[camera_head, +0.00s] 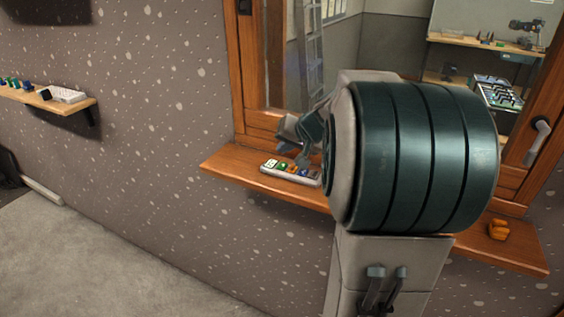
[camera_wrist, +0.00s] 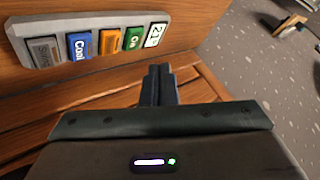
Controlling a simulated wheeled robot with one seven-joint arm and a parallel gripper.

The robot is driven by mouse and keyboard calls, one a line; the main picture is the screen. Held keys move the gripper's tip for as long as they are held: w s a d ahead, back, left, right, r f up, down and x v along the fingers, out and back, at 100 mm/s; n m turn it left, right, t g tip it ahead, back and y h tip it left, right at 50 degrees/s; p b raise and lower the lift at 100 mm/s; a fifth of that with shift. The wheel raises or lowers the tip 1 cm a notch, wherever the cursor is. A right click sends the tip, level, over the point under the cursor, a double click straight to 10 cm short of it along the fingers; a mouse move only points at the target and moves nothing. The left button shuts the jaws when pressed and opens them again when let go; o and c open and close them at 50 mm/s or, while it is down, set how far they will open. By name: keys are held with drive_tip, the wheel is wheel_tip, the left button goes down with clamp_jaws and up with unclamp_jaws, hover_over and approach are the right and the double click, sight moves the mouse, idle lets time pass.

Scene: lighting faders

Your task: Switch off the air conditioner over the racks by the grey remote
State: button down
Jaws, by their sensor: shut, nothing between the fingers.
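The grey remote (camera_head: 291,174) lies on the wooden window sill, left of my arm in the head view. In the wrist view the remote (camera_wrist: 97,42) is at the upper left, with a row of grey, blue, orange and green buttons and a white display reading about 21. The blue button (camera_wrist: 80,46) seems to read "Cool"; the grey button (camera_wrist: 44,51) at the left end has lettering too faint to read surely. My gripper (camera_wrist: 160,72) is shut and empty, its fingertips beside the remote, apart from its buttons in that view. I cannot make out the air conditioner.
The wooden sill (camera_head: 228,167) runs under a window with a wooden frame (camera_head: 240,70). A wall shelf (camera_head: 82,104) at left holds small items. Through the window show a ladder and a fader desk (camera_head: 497,93).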

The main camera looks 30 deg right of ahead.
sight(285, 169)
wheel_tip(285, 169, up, 3)
drive_tip(key=shift+f+p, duration=0.1)
drive_tip(key=shift+p, duration=0.5)
drive_tip(key=shift+a, duration=0.1)
